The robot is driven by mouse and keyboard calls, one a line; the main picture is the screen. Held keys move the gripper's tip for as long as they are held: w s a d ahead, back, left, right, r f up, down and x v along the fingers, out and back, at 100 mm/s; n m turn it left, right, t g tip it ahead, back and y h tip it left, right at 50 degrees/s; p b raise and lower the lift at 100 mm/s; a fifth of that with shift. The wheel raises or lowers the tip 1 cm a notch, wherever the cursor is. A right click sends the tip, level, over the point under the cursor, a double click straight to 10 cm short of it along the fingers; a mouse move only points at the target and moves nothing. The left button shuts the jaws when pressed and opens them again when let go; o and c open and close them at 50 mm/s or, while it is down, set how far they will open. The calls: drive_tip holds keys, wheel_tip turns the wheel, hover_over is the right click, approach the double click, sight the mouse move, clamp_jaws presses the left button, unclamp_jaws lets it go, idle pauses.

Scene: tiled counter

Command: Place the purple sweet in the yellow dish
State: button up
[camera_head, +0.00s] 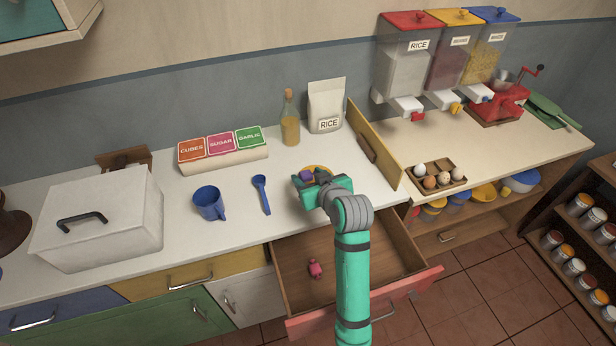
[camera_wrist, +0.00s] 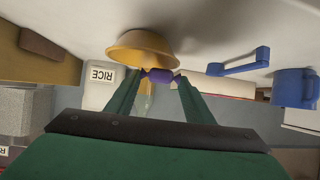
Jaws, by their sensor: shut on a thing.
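The purple sweet (camera_wrist: 161,76) is between the two fingertips of my gripper (camera_wrist: 162,80), which is shut on it. It also shows as a small purple shape in the head view (camera_head: 306,175). The yellow dish (camera_wrist: 143,44) is right beside the sweet in the wrist view. In the head view only part of the yellow dish (camera_head: 318,168) shows, behind my gripper (camera_head: 307,178) on the white counter. Whether the sweet is over the dish rim or just in front of it, I cannot tell.
A blue scoop (camera_head: 261,194) and blue mug (camera_head: 209,203) lie to the left. A bottle (camera_head: 290,120), rice bag (camera_head: 326,106) and upright wooden board (camera_head: 375,142) stand behind and right. Below, an open drawer (camera_head: 345,262) holds a pink item (camera_head: 315,268).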

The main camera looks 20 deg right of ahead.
drive_tip(key=shift+f, duration=0.35)
drive_tip(key=o, duration=1.1)
drive_tip(key=shift+f, duration=0.1)
drive_tip(key=shift+c, duration=0.2)
drive_tip(key=shift+r, duration=0.45)
drive_tip(key=v, duration=1.2)
drive_tip(key=shift+w+a, duration=0.1)
